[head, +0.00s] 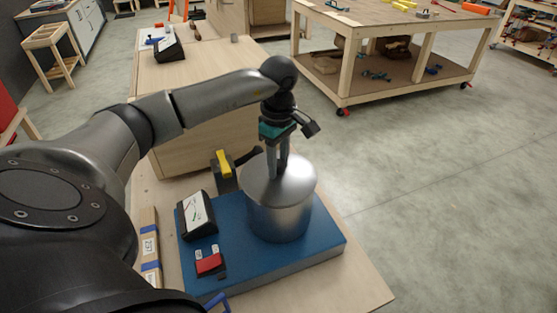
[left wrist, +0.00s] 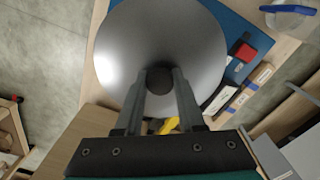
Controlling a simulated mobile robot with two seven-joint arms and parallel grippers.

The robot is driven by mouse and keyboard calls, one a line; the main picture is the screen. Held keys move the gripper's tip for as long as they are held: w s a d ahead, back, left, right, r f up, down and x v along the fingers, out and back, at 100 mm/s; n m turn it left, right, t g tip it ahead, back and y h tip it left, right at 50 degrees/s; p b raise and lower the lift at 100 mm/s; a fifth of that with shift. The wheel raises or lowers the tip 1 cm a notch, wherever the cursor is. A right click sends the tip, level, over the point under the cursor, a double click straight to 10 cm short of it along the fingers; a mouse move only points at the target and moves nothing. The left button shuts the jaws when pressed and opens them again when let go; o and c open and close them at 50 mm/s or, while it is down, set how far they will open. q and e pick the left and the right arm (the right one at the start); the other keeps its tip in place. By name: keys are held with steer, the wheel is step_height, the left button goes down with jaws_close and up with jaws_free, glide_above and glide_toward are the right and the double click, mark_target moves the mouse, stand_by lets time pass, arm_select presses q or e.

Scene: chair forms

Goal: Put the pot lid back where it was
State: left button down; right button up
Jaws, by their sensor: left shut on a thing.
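The round silver lid (head: 300,181) is at the top of the silver pot (head: 280,222), roughly level and lined up with it. I cannot tell whether it rests on the rim or sits slightly above it. My left gripper (head: 277,174) points down from above, shut on the lid's dark knob. In the left wrist view the fingers (left wrist: 158,82) are on both sides of the knob, and the lid (left wrist: 150,35) hides the pot. The pot stands on a blue base (head: 325,245). My right gripper is not in view.
On the blue base, left of the pot, are a panel with a white face (head: 197,213) and a red switch (head: 208,263). A yellow-handled thing (head: 224,163) stands behind. A wooden box (head: 190,135) is further back. The floor to the right is clear.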

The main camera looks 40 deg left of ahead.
arm_select(q)
steer(key=shift+f+b, duration=0.45)
steer(key=shift+f, duration=0.1)
stand_by(0.4)
steer(key=shift+c, duration=2.2)
jaws_free()
